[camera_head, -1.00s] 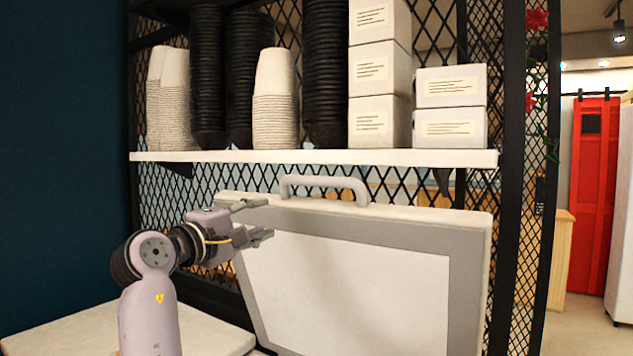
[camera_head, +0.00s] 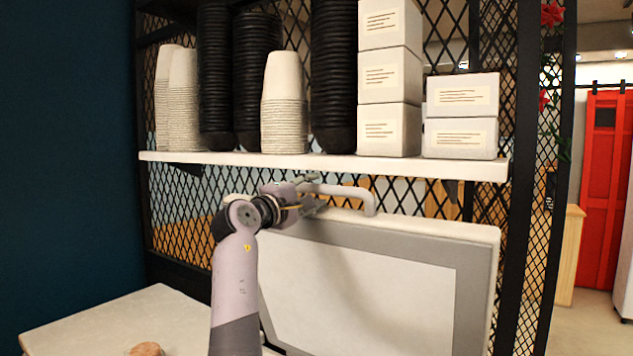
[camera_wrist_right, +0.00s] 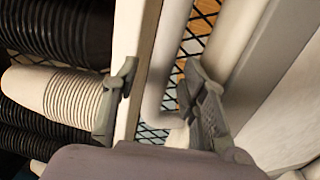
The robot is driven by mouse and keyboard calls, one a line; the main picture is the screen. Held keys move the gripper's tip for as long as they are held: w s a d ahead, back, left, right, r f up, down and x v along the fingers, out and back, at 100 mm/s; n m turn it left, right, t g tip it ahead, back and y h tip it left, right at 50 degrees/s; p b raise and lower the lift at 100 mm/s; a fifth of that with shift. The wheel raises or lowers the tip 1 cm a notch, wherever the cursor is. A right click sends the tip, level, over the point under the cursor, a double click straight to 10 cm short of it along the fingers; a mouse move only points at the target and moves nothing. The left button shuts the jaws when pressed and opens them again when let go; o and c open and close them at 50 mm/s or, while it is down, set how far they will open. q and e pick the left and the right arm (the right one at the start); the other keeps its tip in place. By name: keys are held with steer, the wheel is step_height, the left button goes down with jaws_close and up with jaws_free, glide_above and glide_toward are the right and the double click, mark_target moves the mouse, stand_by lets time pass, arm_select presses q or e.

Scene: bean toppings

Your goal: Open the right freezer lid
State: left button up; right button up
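The right freezer lid (camera_head: 360,289) stands raised and steeply tilted in front of the black mesh, its white inner panel with grey border facing me. Its pale handle (camera_head: 352,191) is at the top edge, just below the shelf; it also shows in the wrist view (camera_wrist_right: 170,62). My right gripper (camera_head: 312,192) is at the handle's left end. In the right wrist view, its fingers (camera_wrist_right: 160,108) are spread apart, with part of the handle in the gap. I cannot tell whether either finger touches it. My left gripper is not in view.
A white shelf (camera_head: 320,163) lies close above the gripper and handle. It holds stacked paper cups (camera_head: 284,105), black bowls (camera_head: 333,75) and white boxes (camera_head: 389,75). A pale flat surface (camera_head: 110,318) at lower left has a brown round item (camera_head: 146,349) on it.

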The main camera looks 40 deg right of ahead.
steer(key=shift+x, duration=1.2)
steer(key=shift+c, duration=0.5)
jaws_close()
steer(key=shift+f, duration=0.1)
